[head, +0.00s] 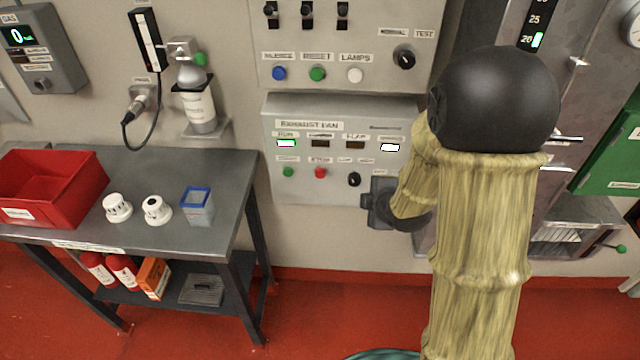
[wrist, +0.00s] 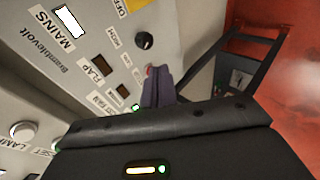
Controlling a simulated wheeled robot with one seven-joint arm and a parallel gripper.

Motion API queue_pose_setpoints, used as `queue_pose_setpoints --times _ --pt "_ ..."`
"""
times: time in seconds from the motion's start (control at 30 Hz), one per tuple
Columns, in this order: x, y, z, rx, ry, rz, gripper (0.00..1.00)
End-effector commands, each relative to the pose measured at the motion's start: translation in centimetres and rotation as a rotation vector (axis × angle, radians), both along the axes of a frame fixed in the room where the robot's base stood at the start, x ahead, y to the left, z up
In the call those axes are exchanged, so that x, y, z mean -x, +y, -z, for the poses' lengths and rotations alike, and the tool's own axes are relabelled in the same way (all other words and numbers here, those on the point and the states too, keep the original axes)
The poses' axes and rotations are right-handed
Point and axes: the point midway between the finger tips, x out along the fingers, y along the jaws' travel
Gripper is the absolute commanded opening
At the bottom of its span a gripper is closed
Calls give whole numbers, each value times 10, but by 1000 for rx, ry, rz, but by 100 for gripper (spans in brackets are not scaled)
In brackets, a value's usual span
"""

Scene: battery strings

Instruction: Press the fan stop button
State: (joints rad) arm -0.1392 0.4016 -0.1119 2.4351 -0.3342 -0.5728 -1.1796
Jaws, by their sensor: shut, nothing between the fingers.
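The exhaust fan panel (head: 390,112) is on the wall. Its red stop button (head: 320,173) sits in the bottom row, between a green button (head: 288,172) and a black knob (head: 354,179). My gripper (head: 368,201) is below and right of the red button in the head view, in front of the panel's lower edge. In the wrist view my shut, empty fingers (wrist: 158,86) point at the panel, and a bit of the red button (wrist: 149,70) shows right beside their tips. Whether they touch it I cannot tell. The green button is hidden in the wrist view.
The run lamp (head: 286,143) and the mains lamp (head: 390,148) are lit. An upper panel (head: 340,35) carries blue, green and white buttons. A grey table (head: 225,170) with a red bin (head: 50,190) stands at the left. My arm hides part of the right side.

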Motion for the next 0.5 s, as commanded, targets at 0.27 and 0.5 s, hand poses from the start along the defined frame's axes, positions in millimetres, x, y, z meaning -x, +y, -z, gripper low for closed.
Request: queue_pose_setpoints --times 0.27,0.5 --pt "-37 57 52 351 -417 -544 0" --pt "-38 105 80 612 -819 -863 0"
